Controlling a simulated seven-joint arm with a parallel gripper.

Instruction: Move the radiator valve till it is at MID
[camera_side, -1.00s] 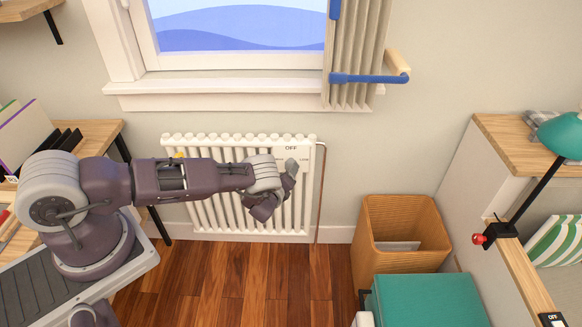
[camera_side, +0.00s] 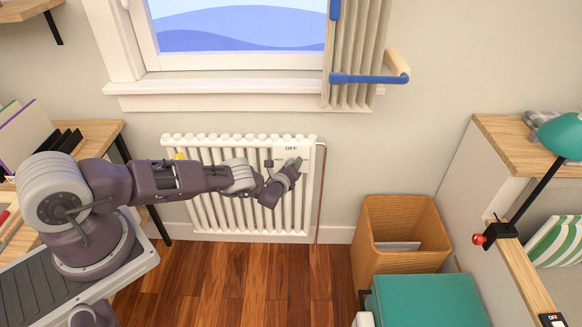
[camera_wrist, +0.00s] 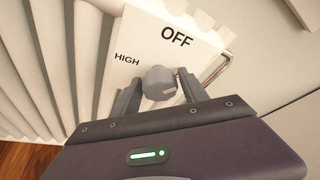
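The radiator valve is a round grey knob (camera_wrist: 160,82) on a white panel (camera_wrist: 150,45), seen in the wrist view. The panel reads OFF at the top and HIGH on the left; no MID label is visible. A pale mark on the knob lies toward its lower right. My gripper (camera_wrist: 158,78) is open, one finger on each side of the knob, with small gaps apparent. In the side view my gripper (camera_side: 283,164) is in front of the panel (camera_side: 291,147) at the radiator's upper right, and its hand and fingers hide the knob.
The white radiator (camera_side: 215,215) stands below the window sill (camera_side: 240,88). A copper pipe (camera_side: 321,190) runs down its right side. A wooden bin (camera_side: 400,235) and a teal box (camera_side: 425,300) stand to the right. Wooden floor in front is bare.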

